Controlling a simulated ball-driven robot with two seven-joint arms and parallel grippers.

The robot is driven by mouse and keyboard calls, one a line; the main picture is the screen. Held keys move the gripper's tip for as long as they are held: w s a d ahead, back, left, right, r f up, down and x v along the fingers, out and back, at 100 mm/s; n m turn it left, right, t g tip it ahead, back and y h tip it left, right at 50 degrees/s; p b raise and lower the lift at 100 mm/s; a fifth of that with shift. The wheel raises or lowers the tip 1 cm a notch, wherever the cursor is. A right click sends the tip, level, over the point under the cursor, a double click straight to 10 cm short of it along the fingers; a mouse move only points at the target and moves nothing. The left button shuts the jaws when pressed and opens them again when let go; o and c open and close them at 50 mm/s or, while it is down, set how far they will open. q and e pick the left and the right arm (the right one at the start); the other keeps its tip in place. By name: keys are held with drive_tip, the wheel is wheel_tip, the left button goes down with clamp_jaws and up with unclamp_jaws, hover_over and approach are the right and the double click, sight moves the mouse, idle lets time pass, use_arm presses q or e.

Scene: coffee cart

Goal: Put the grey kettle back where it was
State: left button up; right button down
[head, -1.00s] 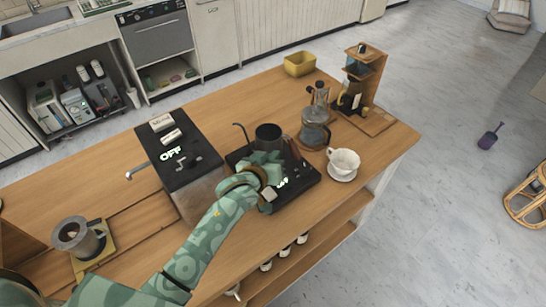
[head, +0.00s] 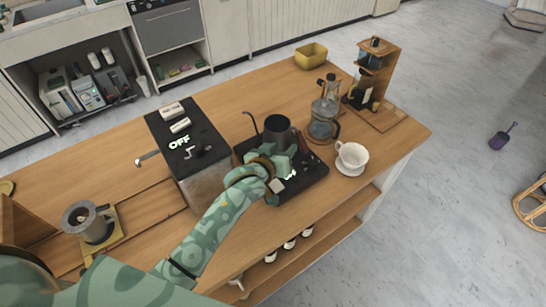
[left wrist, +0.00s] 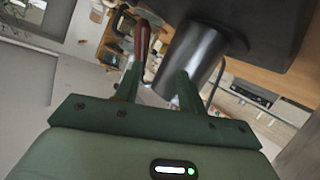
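The grey kettle (head: 277,131), with a thin gooseneck spout and brown handle, stands upright on the black base (head: 315,187) in the middle of the counter. My left gripper (head: 284,157) is at its near side, partly hiding the kettle and the base. In the left wrist view, the two fingers of the left gripper (left wrist: 162,78) are spread apart. The kettle's metal body (left wrist: 190,58) lies just beyond them, and its brown handle (left wrist: 143,38) is near the left fingertip. I see no firm hold. My right gripper is out of view.
A black-topped machine marked OFF (head: 190,157) is left of the base. A glass press (head: 322,122) and a white dripper cup (head: 352,156) on a saucer are close on the right. A grinder-like cup (head: 86,219) stands at the left. The front counter edge is clear.

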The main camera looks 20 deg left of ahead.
use_arm(q)
drive_tip(key=p+v, duration=0.2)
drive_tip(key=v, duration=1)
drive_tip(key=shift+r, duration=0.25)
drive_tip(key=shift+a, duration=0.1)
